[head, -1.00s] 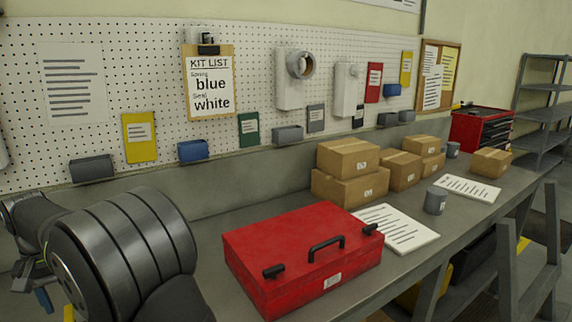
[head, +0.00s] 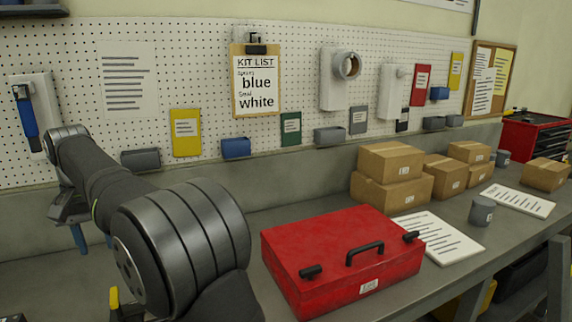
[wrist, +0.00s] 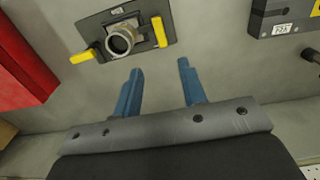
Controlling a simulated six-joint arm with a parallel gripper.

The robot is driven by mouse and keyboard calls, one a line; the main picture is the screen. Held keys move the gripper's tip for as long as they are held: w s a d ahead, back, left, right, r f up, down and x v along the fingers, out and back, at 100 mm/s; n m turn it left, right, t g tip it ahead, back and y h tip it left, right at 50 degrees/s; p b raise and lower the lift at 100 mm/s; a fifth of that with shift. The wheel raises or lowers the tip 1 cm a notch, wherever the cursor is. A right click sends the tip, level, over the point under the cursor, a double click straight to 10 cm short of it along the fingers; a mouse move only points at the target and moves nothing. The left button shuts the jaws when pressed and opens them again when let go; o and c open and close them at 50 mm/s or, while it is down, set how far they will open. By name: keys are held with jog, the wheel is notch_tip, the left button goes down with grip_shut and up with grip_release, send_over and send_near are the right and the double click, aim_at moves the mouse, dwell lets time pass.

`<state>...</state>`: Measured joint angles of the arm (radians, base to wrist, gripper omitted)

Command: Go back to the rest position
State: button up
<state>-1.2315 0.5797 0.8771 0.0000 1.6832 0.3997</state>
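My gripper (wrist: 157,70) shows in the wrist view with its two blue fingers apart and nothing between them. In the head view its fingers (head: 92,238) point down at the left, above the bench and partly behind my arm. In the wrist view a dark plate (wrist: 98,22) with a round metal collar (wrist: 120,40) lies on the grey surface beyond the fingertips. A yellow lever stands at each side of the plate. The plate is apart from the fingers.
A red case (head: 345,258) lies on the bench (head: 285,210) right of my arm. Cardboard boxes (head: 395,190) stand behind it. A grey block with yellow parts (wrist: 285,17) is at the wrist view's upper right. A pegboard (head: 300,60) runs along the back.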

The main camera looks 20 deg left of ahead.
aim_at(114, 295)
notch_tip(114, 295, down, 14)
jog(key=shift+r, duration=0.15)
jog(key=shift+f, duration=0.25)
jog(key=n, duration=0.5)
jog(key=shift+n, duration=2)
jog(key=shift+r, duration=0.1)
jog(key=s+d+r+m+t+y, duration=0.1)
jog(key=s+d+r+m, duration=0.15)
jog(key=r, duration=0.25)
jog(key=s+d+r+m+t+y, duration=0.1)
jog(key=r+m, duration=0.2)
jog(key=r, duration=0.3)
jog(key=s+d+r+m+t+y, duration=0.1)
jog(key=d+r+m, duration=0.15)
jog(key=r, duration=0.25)
jog(key=shift+y, duration=0.3)
jog(key=x, duration=1.7)
jog(key=shift+s+f, duration=0.2)
jog(key=shift+f, duration=0.05)
